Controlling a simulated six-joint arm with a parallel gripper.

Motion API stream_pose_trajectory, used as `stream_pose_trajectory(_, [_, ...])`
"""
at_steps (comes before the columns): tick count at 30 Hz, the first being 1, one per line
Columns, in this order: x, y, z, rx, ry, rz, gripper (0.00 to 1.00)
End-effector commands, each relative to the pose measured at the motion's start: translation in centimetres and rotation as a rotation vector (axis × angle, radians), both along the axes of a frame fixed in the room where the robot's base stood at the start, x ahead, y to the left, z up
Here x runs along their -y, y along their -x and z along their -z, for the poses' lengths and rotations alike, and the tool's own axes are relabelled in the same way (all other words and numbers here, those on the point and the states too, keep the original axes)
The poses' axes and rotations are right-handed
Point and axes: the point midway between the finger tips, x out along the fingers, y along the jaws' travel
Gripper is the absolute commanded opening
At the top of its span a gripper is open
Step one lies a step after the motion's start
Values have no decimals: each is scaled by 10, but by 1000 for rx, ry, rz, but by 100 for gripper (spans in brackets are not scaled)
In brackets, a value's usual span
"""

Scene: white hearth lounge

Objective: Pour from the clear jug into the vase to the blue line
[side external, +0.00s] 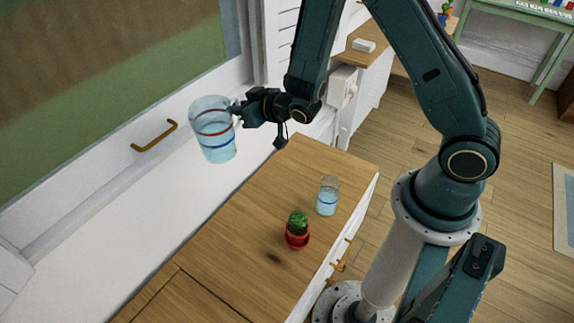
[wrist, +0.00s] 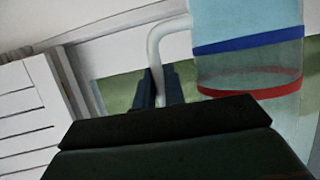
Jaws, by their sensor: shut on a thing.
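The clear jug (side external: 214,133) has a red line above a blue line and holds pale blue water. My gripper (side external: 238,113) is shut on its handle and holds it high above the wooden counter, near upright with a slight lean. In the wrist view, the jug (wrist: 248,70) appears inverted, with the fingers (wrist: 166,88) around the white-looking handle (wrist: 154,52); the water ends near the blue line. The vase (side external: 328,195) is a small clear glass standing on the counter, right of and below the jug. It has water up to about its blue line; the exact level is too small to tell.
A cactus in a red pot (side external: 297,233) stands close to the vase, at its lower left. The wooden counter (side external: 235,240) is otherwise mostly clear. A white wall with a brass handle (side external: 154,136) lies behind the jug.

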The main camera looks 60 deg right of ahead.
Motion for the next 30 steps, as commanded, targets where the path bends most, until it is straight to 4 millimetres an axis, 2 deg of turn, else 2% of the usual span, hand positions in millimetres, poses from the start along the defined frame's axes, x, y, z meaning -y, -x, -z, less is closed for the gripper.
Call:
stream_pose_trajectory(9, [-6, 4, -18, 5, 0, 54, 0])
stream_pose_trajectory(17, [-3, 11, -26, 3, -1, 140, 0])
stream_pose_trajectory(25, [2, 19, -23, 2, 2, 265, 0])
stream_pose_trajectory(30, [7, 27, -11, 0, 3, 364, 0])
